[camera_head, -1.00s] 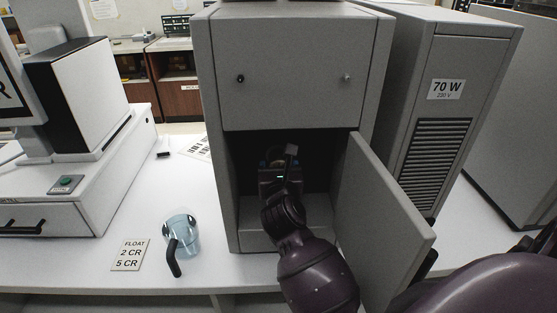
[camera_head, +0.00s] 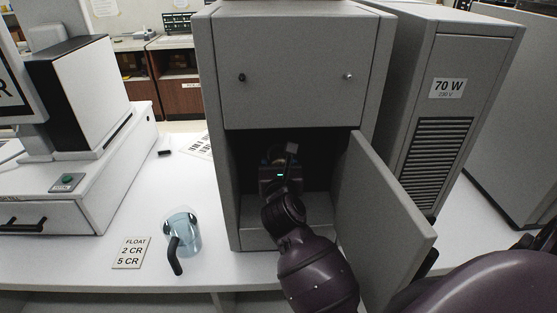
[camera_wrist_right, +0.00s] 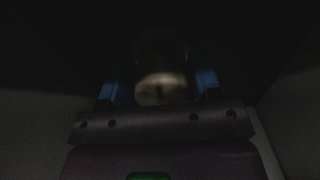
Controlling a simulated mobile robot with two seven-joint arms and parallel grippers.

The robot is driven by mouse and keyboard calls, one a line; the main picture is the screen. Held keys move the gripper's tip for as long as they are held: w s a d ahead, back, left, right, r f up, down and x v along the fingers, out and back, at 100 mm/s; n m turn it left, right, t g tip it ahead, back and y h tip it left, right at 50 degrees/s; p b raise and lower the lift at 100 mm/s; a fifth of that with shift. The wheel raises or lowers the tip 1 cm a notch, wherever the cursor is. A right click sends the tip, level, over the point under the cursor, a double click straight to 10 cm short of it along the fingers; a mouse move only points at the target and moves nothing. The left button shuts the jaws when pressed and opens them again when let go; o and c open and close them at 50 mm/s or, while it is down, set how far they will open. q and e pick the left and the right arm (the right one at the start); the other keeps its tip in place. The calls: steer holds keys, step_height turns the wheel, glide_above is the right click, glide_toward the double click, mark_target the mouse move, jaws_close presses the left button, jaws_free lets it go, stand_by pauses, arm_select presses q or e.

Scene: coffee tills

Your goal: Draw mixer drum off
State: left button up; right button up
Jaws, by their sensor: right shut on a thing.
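The mixer drum (camera_wrist_right: 162,88) is a pale, rounded body with a dark upper part, seen in the dim right wrist view. It sits between the two blue-tipped fingers of my right gripper (camera_wrist_right: 160,88), which is shut on it. In the head view my right gripper (camera_head: 281,165) reaches into the open lower compartment of the grey cabinet (camera_head: 294,70). The drum is mostly hidden there by the gripper and shadow. How the drum is mounted inside cannot be seen. My left gripper is not in view.
The open cabinet door (camera_head: 385,220) stands close to the right of my arm. A clear jug (camera_head: 187,232) with a black handle and a float card (camera_head: 131,252) lie left on the white counter. A grey 70 W unit (camera_head: 448,120) stands at the right.

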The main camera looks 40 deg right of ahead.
steer(key=shift+s, duration=0.2)
steer(key=shift+v, duration=2.45)
